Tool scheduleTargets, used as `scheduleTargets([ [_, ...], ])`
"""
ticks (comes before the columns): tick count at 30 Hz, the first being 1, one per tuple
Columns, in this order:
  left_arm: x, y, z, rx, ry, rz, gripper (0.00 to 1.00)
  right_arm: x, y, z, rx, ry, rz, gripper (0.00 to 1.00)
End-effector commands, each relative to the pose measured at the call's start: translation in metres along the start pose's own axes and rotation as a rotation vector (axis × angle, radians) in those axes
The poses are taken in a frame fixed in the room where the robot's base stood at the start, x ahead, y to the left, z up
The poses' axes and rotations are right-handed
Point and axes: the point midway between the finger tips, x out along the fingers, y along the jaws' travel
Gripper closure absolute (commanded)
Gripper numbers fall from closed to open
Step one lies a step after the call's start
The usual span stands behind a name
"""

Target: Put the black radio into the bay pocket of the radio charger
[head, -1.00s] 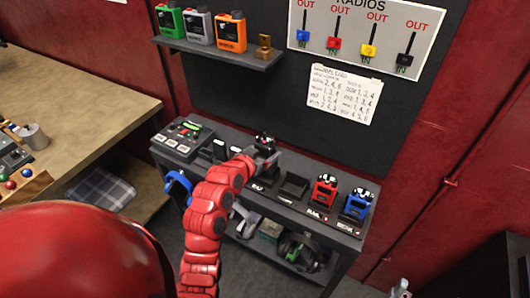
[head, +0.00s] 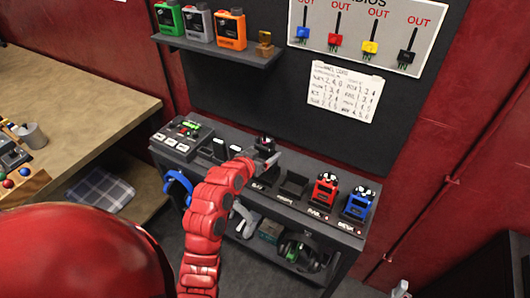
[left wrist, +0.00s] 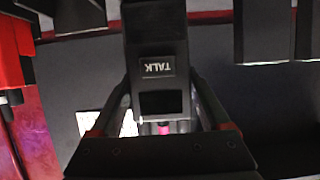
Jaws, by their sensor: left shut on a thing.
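The black radio (head: 264,143) is upright over the back part of the charger bench, seen from above in the head view. My left gripper (head: 268,160) is shut on it. In the left wrist view the radio (left wrist: 157,95) with its TALK label sits between the two fingers (left wrist: 160,115). The radio charger (head: 245,178) is the dark bench top with a row of bays. My arm and gripper hide the radio's lower end and the pocket under it, so I cannot tell whether it is inside.
An empty dark pocket (head: 292,187) is right of my gripper. A red radio (head: 325,190) and a blue radio (head: 358,204) stand in bays farther right. A control box (head: 180,140) is at the left end. A wall shelf (head: 215,50) holds green, grey and orange radios.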

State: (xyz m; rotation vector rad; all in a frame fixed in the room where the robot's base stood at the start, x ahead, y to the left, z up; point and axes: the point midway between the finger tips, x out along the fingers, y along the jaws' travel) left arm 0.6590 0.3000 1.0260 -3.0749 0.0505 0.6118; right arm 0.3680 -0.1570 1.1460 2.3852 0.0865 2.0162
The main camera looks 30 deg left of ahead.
Motion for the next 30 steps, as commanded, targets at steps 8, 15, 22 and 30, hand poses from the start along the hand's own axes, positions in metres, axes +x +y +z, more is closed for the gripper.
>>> scheduleTargets([
  [8, 0.004, 0.000, 0.008, 0.001, 0.002, 0.000, 0.88, -0.007, 0.000, 0.001, 0.000, 0.000, 0.000, 0.00],
  [15, 0.006, 0.000, 0.015, 0.001, 0.002, 0.000, 0.88, -0.013, -0.001, 0.002, 0.000, 0.000, 0.000, 0.00],
  [22, 0.009, 0.000, 0.021, 0.001, 0.002, 0.000, 0.88, -0.018, -0.001, 0.003, 0.000, 0.000, 0.000, 0.00],
  [30, 0.012, 0.000, 0.029, 0.001, 0.002, 0.000, 0.88, -0.024, -0.001, 0.004, 0.000, 0.000, 0.000, 0.00],
])
